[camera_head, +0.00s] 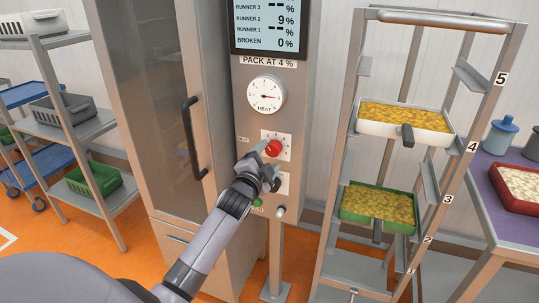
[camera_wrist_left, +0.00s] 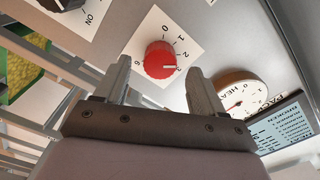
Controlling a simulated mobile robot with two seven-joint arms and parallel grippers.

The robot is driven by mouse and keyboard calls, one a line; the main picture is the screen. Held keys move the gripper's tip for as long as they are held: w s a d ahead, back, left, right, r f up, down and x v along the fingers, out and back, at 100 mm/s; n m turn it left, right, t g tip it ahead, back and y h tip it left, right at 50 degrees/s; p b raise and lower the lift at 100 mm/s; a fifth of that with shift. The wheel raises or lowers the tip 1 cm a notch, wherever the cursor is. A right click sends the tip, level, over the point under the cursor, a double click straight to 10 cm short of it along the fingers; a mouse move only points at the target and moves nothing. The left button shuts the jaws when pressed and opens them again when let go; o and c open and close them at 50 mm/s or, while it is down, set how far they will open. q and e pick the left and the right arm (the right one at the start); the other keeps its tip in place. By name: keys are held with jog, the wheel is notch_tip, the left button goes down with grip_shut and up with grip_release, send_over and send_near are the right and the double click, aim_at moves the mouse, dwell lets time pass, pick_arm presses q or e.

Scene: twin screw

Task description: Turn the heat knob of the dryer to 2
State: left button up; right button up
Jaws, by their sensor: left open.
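The red heat knob (camera_head: 273,148) sits on a white dial plate on the dryer's front panel (camera_head: 243,128). In the left wrist view the red knob (camera_wrist_left: 158,58) has a white pointer mark that appears to point at the 3. The numbers run around it on the white plate (camera_wrist_left: 187,42). My left gripper (camera_head: 263,166) is at the panel, just below the knob in the head view. In the left wrist view its open fingers (camera_wrist_left: 158,72) stand on either side of the knob, with visible gaps. My right gripper is not in view.
A round HEAT gauge (camera_head: 265,95) and a display (camera_head: 268,25) are above the knob. A black knob (camera_wrist_left: 62,3) marked ON is nearby. A dark door handle (camera_head: 194,138) is at left. A rack (camera_head: 436,17) with filled trays stands at right.

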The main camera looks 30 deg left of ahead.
pick_arm(q)
jog(key=shift+v, duration=2.2)
jog(key=s+d+f+n+g+h, duration=0.3)
jog(key=s+d+f, duration=0.5)
jog(key=s+f, duration=0.3)
jog(key=s+d+f+n+g+h, duration=0.3)
jog(key=s+d+f, duration=0.6)
jog(key=s+f, duration=0.3)
jog(key=s+n+g, duration=0.1)
jog(key=s, duration=0.2)
jog(key=shift+s+d+f, duration=0.2)
jog(key=shift+s+d, duration=0.1)
jog(key=shift+s, duration=0.1)
